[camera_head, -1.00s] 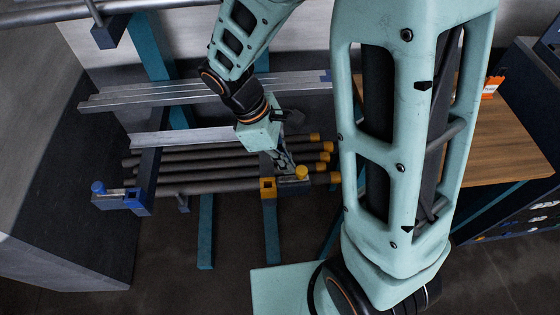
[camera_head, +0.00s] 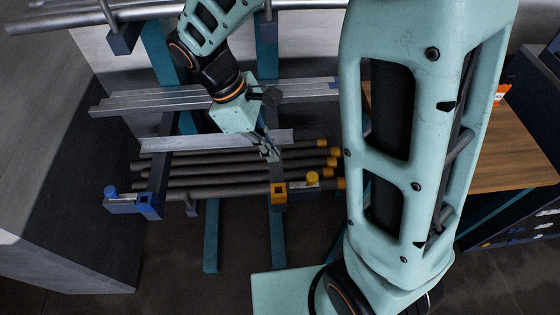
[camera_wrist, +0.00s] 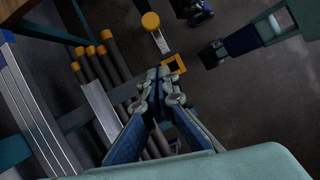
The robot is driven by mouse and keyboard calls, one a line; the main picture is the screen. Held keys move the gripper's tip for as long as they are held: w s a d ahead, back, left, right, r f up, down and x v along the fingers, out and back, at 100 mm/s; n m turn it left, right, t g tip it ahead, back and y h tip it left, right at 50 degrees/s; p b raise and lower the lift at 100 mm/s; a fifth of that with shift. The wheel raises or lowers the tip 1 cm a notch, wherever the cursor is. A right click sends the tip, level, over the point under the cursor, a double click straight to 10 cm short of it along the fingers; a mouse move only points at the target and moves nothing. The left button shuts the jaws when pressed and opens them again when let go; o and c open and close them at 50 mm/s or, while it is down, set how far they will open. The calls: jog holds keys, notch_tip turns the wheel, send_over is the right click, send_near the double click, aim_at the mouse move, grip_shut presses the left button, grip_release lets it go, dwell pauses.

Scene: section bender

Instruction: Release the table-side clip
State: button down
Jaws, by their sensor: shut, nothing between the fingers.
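The table-side clip has a yellow square end (camera_head: 279,193) and a short metal lever with a yellow knob (camera_head: 312,177), at the front of the right rack arm. The wrist view shows its yellow knob (camera_wrist: 151,20), pale lever (camera_wrist: 161,42) and yellow square end (camera_wrist: 174,64). The lever sticks out sideways toward the table. My gripper (camera_head: 270,154) is shut and empty, above and behind the clip, left of the knob. In the wrist view its fingertips (camera_wrist: 160,76) appear just short of the yellow square end, with a visible gap to the knob.
Several dark pipes with yellow caps (camera_head: 325,153) lie on the rack behind the clip. Pale metal bars (camera_head: 215,140) lie above them. A matching blue clip (camera_head: 122,203) is on the left rack arm. A wooden table (camera_head: 505,150) stands at right. Open floor lies in front.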

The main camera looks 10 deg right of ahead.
jog(key=shift+v, duration=1.7)
jog(key=shift+f, duration=0.1)
